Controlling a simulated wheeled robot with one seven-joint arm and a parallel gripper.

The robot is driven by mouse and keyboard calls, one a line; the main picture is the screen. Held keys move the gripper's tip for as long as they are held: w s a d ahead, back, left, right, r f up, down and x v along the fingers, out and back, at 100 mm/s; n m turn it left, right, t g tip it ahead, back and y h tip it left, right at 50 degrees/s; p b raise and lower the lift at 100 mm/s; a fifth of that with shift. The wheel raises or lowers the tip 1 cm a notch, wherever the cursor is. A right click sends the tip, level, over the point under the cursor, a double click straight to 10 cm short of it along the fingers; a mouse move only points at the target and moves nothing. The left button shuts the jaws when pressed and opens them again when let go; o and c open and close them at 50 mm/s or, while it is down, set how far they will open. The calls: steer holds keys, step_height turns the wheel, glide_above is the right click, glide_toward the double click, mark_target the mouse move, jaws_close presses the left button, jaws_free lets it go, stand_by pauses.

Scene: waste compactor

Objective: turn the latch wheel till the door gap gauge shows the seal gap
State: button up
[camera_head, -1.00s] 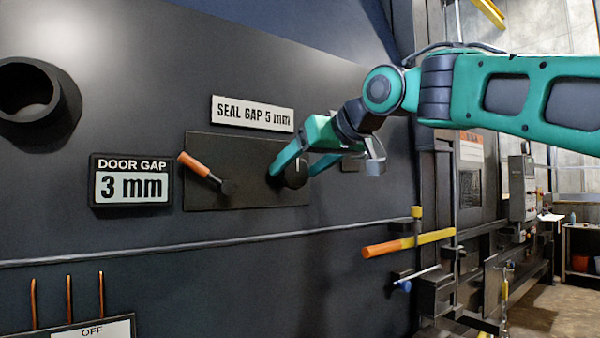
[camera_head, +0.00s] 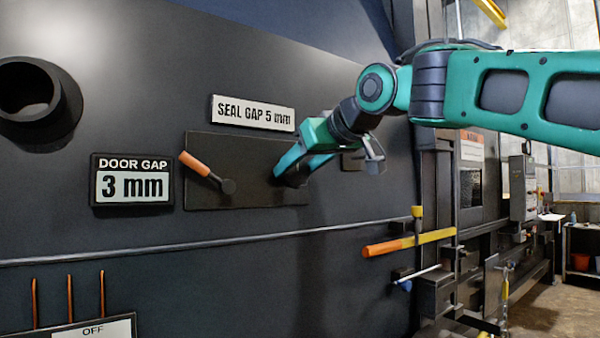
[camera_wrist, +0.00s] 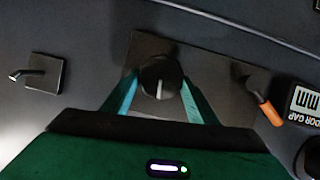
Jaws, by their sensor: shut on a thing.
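The latch wheel is a small dark round knob with a pale mark; it shows in the wrist view (camera_wrist: 160,77) between my fingers. My gripper (camera_head: 291,174) is shut on the latch wheel, one finger on each side, and mostly hides it in the head view. The wheel sits on a dark plate (camera_head: 255,185). The door gap gauge (camera_head: 132,182), left of the plate, reads 3 mm. The sign (camera_head: 252,114) above the plate reads SEAL GAP 5 mm.
An orange-handled lever (camera_head: 200,168) is on the plate's left side, close to my gripper. A black round port (camera_head: 38,103) juts out at the upper left. A rail (camera_head: 220,241) runs below the plate. An orange and yellow bar (camera_head: 408,243) sticks out at the lower right.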

steer(key=n+t+h, duration=0.1)
steer(key=n, duration=0.1)
steer(key=shift+s+a+f+n+h, duration=0.1)
steer(key=shift+n+h, duration=0.2)
steer(key=shift+n, duration=0.1)
steer(key=n+t, duration=0.1)
steer(key=n+t+h, duration=0.1)
steer(key=n, duration=0.1)
steer(key=shift+s+a+f, duration=0.1)
steer(key=shift+a+f, duration=0.05)
steer(key=shift+f, duration=0.05)
steer(key=n, duration=0.1)
steer(key=n+t, duration=0.1)
steer(key=n+h, duration=0.1)
steer(key=shift+a+f+n+t, duration=0.15)
steer(key=shift+f+n+t, duration=0.1)
steer(key=shift+n+t, duration=0.05)
steer(key=shift+s+f+n+t, duration=0.1)
steer(key=shift+f+n+t, duration=0.15)
steer(key=shift+n+t, duration=0.75)
steer(key=shift+a+n+g, duration=0.1)
steer(key=shift+n+g, duration=0.2)
steer(key=shift+n, duration=0.2)
steer(key=o, duration=1)
